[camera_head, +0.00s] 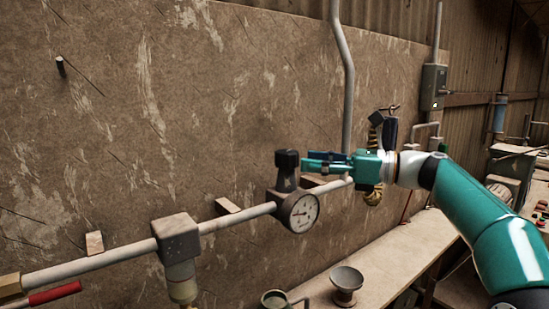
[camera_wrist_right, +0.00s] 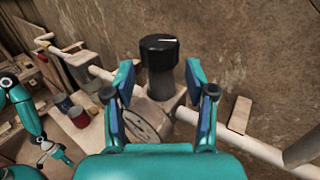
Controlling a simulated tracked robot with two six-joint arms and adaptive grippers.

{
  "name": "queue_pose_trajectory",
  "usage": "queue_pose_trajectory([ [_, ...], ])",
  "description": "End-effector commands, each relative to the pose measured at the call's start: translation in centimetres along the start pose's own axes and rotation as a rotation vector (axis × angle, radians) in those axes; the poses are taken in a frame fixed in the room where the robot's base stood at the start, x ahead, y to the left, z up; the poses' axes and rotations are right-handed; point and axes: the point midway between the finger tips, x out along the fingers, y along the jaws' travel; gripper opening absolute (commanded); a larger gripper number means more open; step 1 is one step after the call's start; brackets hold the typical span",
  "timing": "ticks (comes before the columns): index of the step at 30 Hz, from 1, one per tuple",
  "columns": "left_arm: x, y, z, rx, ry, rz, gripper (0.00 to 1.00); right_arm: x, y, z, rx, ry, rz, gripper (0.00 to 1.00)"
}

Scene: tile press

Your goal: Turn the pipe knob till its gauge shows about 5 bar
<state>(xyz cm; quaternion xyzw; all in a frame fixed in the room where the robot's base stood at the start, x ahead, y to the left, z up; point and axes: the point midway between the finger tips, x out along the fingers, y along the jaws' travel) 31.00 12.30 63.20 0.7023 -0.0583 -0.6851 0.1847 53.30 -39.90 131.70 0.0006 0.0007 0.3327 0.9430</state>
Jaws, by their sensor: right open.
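The black pipe knob (camera_head: 286,160) stands upright on a brown valve body on the wall pipe. It also shows in the right wrist view (camera_wrist_right: 158,56), with a white mark on top pointing to the right. The round white-faced gauge (camera_head: 301,212) sits below the knob; its needle is too small to read surely. In the right wrist view the gauge (camera_wrist_right: 143,124) is partly hidden.
The pale pipe (camera_head: 240,221) runs along the wall, with a box-like fitting (camera_head: 176,236) to the left and wooden blocks (camera_head: 228,206) behind. A bowl (camera_head: 346,281) and a cup (camera_head: 274,299) stand below. A vertical conduit (camera_head: 347,90) rises behind my right gripper.

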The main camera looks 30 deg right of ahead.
Motion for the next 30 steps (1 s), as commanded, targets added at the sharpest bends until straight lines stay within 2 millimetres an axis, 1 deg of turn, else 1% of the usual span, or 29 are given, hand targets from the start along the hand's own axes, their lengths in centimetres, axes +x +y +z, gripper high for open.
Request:
queue_pose_trajectory([
  [1, -0.2, 0.1, 0.0, 0.0, 0.0, 0.0, 0.4, 1.2, 0.1, 0.1, 0.0, -0.001, 0.006, 0.56],
  [6, -0.5, 0.2, 0.0, 0.0, 0.0, 0.0, 0.4, 4.7, 0.1, 0.1, 0.0, -0.001, 0.004, 0.56],
  [9, -0.7, 0.2, 0.0, 0.0, 0.0, 0.0, 0.4, 6.4, 0.1, 0.1, 0.0, 0.0, 0.002, 0.56],
  [12, -0.9, 0.3, 0.0, 0.0, 0.0, 0.0, 0.4, 7.6, 0.1, 0.1, -0.001, 0.0, 0.001, 0.56],
  [15, -0.9, 0.3, 0.0, 0.0, 0.0, 0.0, 0.4, 8.3, 0.1, 0.1, -0.001, 0.0, 0.001, 0.56],
  [18, -0.9, 0.3, 0.0, 0.0, 0.0, 0.0, 0.4, 8.7, 0.0, 0.1, -0.001, 0.0, 0.0, 0.56],
  [26, -0.9, 0.3, 0.0, 0.0, 0.0, 0.0, 0.4, 8.6, -0.1, 0.0, -0.001, 0.0, -0.003, 0.56],
  [30, -0.9, 0.3, 0.0, 0.0, 0.0, 0.0, 0.4, 8.6, -0.1, 0.0, -0.001, 0.0, -0.003, 0.32],
])
